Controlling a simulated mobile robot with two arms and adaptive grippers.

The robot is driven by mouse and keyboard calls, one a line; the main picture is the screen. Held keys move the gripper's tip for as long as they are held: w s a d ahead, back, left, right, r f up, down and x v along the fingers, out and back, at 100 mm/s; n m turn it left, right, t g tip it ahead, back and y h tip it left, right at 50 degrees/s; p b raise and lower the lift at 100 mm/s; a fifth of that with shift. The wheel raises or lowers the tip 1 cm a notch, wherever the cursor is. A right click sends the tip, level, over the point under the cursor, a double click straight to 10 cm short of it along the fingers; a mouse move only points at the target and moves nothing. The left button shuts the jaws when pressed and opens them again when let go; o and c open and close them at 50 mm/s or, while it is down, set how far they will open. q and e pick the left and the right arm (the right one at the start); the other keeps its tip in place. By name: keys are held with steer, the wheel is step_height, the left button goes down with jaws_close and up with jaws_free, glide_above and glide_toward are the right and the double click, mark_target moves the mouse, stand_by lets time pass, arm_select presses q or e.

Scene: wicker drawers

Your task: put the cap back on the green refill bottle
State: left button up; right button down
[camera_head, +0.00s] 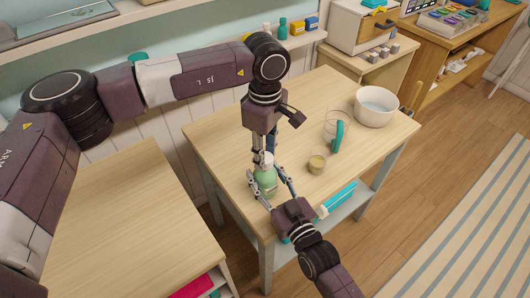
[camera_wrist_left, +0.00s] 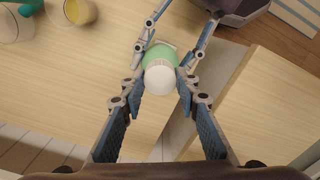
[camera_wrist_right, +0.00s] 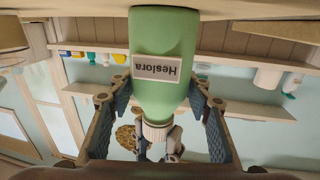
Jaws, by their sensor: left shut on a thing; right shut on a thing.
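The green refill bottle (camera_head: 266,181) stands upright near the front left corner of the table. Its label shows in the right wrist view (camera_wrist_right: 165,66). My right gripper (camera_wrist_right: 160,92) is shut on the bottle's sides. The white cap (camera_wrist_left: 160,79) is at the bottle's mouth, in line with the neck. My left gripper (camera_wrist_left: 160,88), coming from above, is shut on the cap. In the head view the cap (camera_head: 266,158) shows between its fingers. The right wrist view shows a white ribbed ring (camera_wrist_right: 156,131) against the bottle's shoulder; I cannot tell how firmly the cap sits.
On the table (camera_head: 230,135) stand a small beige-filled cup (camera_head: 317,163), a clear glass (camera_head: 338,121) with a teal thing by it, and a white bowl (camera_head: 376,106). Teal-and-white things (camera_head: 338,199) lie on the lower shelf. The table left of the bottle is clear.

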arm_select(q)
steer(key=o, duration=0.8)
steer(key=shift+r, duration=2.25)
steer(key=shift+c, duration=0.3)
steer(key=n, duration=0.3)
steer(key=r+n, duration=0.1)
steer(key=n, duration=0.2)
steer(key=shift+r, duration=0.15)
steer(key=n, duration=0.3)
steer(key=r+n, duration=0.1)
steer(key=n, duration=0.3)
steer(key=shift+r, duration=0.2)
steer(key=shift+f, duration=0.1)
